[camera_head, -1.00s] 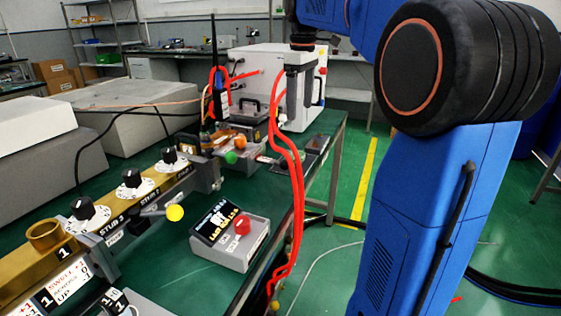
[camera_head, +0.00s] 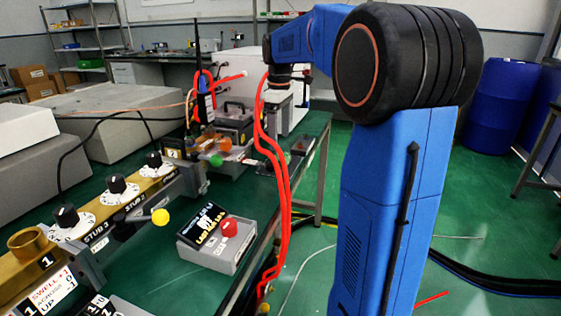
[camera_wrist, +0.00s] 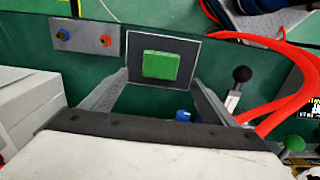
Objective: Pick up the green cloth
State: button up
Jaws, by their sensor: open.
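The green cloth (camera_wrist: 161,65) is a small, flat, bright green rectangle. It lies on a dark grey pad with a pale edge (camera_wrist: 136,76) in the upper middle of the wrist view. My gripper (camera_wrist: 160,78) is open, one finger on each side of the picture below the pad. The cloth appears between the fingertips in the picture, beyond them; I see no contact, and the gap is hard to judge. In the head view my gripper (camera_head: 281,98) hangs over the far part of the green bench, by red hoses. I cannot make out the cloth there.
Red hoses (camera_wrist: 270,115) and a black ball knob (camera_wrist: 242,74) are right of my gripper. A grey plate with coloured sockets (camera_wrist: 84,37) is left of the pad. A white cabinet (camera_head: 240,72) stands behind the bench. A control box (camera_head: 222,245) sits nearer.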

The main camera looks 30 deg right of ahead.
aim_at(280, 156)
jog(key=shift+s+d+f, duration=0.1)
jog(key=shift+f, duration=1.55)
jog(key=shift+s+f, duration=0.1)
jog(key=shift+f, duration=1.5)
jog(key=c, duration=1.2)
notch_tip(280, 156, up, 10)
